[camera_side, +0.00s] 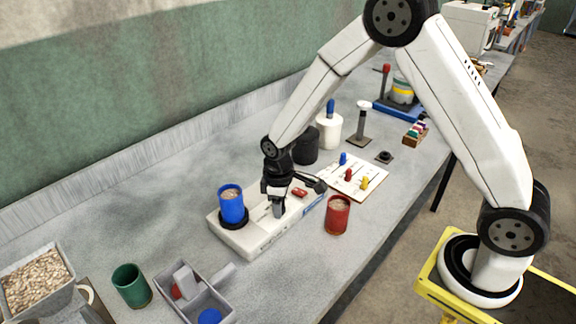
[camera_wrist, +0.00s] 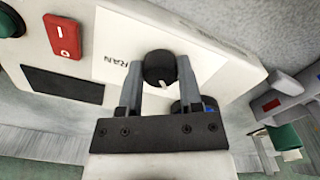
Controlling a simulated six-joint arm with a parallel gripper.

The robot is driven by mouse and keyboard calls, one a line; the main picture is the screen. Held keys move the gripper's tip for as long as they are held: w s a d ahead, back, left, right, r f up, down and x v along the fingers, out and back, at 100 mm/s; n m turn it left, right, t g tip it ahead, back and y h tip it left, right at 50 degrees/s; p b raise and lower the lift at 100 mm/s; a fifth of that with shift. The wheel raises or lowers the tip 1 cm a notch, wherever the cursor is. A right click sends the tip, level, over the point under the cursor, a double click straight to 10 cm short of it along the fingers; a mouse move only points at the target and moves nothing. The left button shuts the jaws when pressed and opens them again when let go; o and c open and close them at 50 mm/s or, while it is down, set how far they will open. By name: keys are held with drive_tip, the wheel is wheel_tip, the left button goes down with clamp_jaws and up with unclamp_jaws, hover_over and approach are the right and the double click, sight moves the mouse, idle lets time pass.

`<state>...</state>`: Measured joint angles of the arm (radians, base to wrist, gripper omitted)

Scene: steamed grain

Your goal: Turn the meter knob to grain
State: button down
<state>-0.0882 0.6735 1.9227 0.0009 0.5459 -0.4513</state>
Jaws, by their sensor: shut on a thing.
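The meter (camera_side: 253,235) is a white box on the bench, with a blue cup of grain (camera_side: 232,205) on its black ring. My gripper (camera_side: 277,207) reaches down onto the meter's top, right of the cup. In the wrist view my gripper (camera_wrist: 159,68) is shut on the black meter knob (camera_wrist: 158,66), one finger on each side. The knob's white mark points toward the bottom of that view. A white label (camera_wrist: 122,50) beside the knob shows letters like "RAN"; the rest is hidden. In the side view the gripper hides the knob.
A red rocker switch (camera_wrist: 63,37) and a dark panel (camera_wrist: 62,85) are also on the meter. A red cup (camera_side: 338,216) stands right of it. A green cup (camera_side: 131,286) and a grey divided tray (camera_side: 207,296) stand in front. Bare bench lies left of the meter.

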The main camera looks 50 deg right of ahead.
drive_tip(key=shift+c, duration=1.3)
unclamp_jaws()
drive_tip(key=shift+r, duration=0.1)
drive_tip(key=shift+r, duration=3.85)
drive_tip(key=shift+s, duration=0.1)
drive_tip(key=s+d+r+m+t, duration=0.1)
drive_tip(key=s+d+m, duration=0.1)
drive_tip(key=s, duration=0.5)
drive_tip(key=s+d+r+m+t, duration=0.1)
drive_tip(key=s+m, duration=0.3)
drive_tip(key=s, duration=0.2)
drive_tip(key=shift+s+d+t, duration=0.3)
drive_tip(key=shift+s+d, duration=0.05)
drive_tip(key=shift+s, duration=0.05)
